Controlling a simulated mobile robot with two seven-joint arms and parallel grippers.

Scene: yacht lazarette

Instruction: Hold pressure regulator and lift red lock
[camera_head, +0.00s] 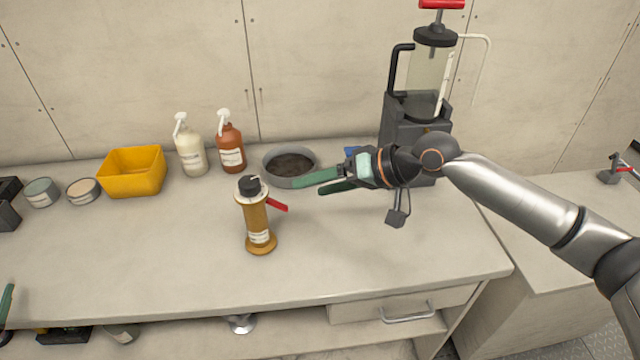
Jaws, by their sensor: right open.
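The pressure regulator (259,220) is an amber cylinder with a black knob on top, standing upright on the bench. The red lock (278,205) is a small red lever sticking out from its upper right side. My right gripper (313,187) comes in from the right, with its green fingers open and empty. It is above the bench, to the upper right of the regulator and apart from the red lock. A green and dark piece at the left edge may be part of my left gripper (7,301); its jaws cannot be made out.
Behind stand a grey bowl (272,167) with dark contents, two pump bottles (191,158), a yellow bin (132,182) and two tins (84,194). A tall pump device (420,100) stands behind my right wrist. The bench front around the regulator is clear.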

